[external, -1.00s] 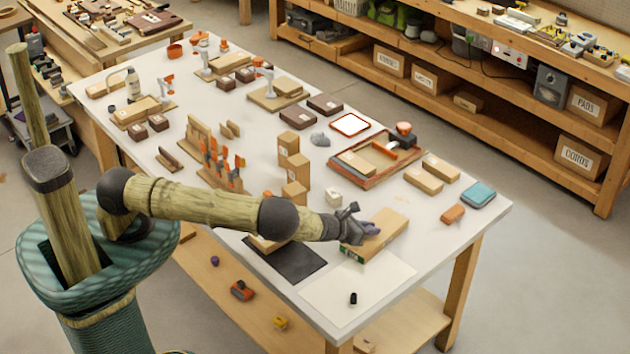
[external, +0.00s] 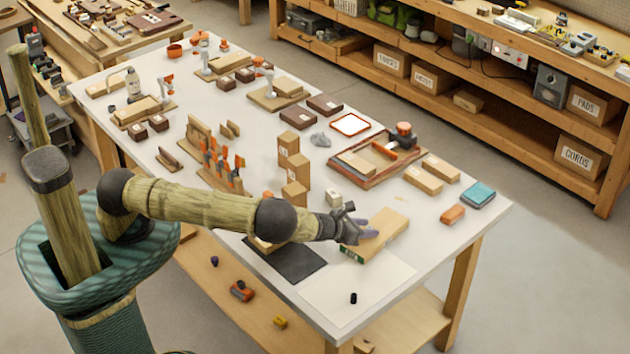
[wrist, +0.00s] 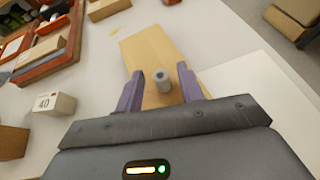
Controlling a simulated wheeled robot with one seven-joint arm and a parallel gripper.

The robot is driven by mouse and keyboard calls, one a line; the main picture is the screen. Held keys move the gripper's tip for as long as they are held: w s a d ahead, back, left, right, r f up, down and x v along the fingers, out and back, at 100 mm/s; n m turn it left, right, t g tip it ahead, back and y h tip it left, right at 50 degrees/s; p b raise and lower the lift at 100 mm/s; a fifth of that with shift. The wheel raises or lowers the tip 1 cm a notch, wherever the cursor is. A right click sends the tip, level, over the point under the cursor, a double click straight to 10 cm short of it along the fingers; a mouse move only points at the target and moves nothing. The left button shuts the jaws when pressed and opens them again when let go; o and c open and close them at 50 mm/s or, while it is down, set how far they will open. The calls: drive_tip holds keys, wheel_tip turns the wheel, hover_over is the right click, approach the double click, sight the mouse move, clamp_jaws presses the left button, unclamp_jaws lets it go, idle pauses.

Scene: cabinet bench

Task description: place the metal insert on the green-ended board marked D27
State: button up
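A light wooden board (external: 385,232) with a green end lies near the table's front right corner; its marking is too small to read. It also shows in the wrist view (wrist: 146,46). The metal insert (wrist: 162,78), a small grey cylinder with a hole in its top, stands upright on the board in the wrist view. My gripper (wrist: 160,72) is open, with its purple fingers on either side of the insert and visible gaps between. In the external view my gripper (external: 369,228) is low over the board, and the insert cannot be made out there.
A white block marked 40 (wrist: 55,103) stands left of the gripper. A white sheet (external: 345,285) with a small black object (external: 353,298) and a dark mat (external: 290,263) lie in front. Wooden blocks (external: 423,180) and an orange-edged tray (external: 357,181) are behind.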

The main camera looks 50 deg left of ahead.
drive_tip(key=b+v, duration=0.1)
drive_tip(key=v, duration=0.9)
drive_tip(key=shift+s, duration=0.25)
drive_tip(key=shift+r, duration=0.1)
drive_tip(key=s+a+r+n+g+y, duration=0.1)
drive_tip(key=s+a+n+g+y, duration=0.15)
drive_tip(key=a+n, duration=0.55)
drive_tip(key=s+a+r+n+g+y, duration=0.25)
drive_tip(key=a+n, duration=0.35)
drive_tip(key=n, duration=0.5)
drive_tip(key=s+a+r+n+g+h, duration=0.1)
drive_tip(key=s+a+r+n+g, duration=0.1)
drive_tip(key=s+a+r+n, duration=0.2)
drive_tip(key=s+a+r+n+g+h, duration=0.1)
drive_tip(key=s+a+r+n+g, duration=0.2)
drive_tip(key=s+r+n, duration=0.8)
drive_tip(key=a+n, duration=0.2)
drive_tip(key=n, duration=0.2)
drive_tip(key=shift+s+h, duration=0.3)
drive_tip(key=shift+s, duration=0.05)
idle(1.7)
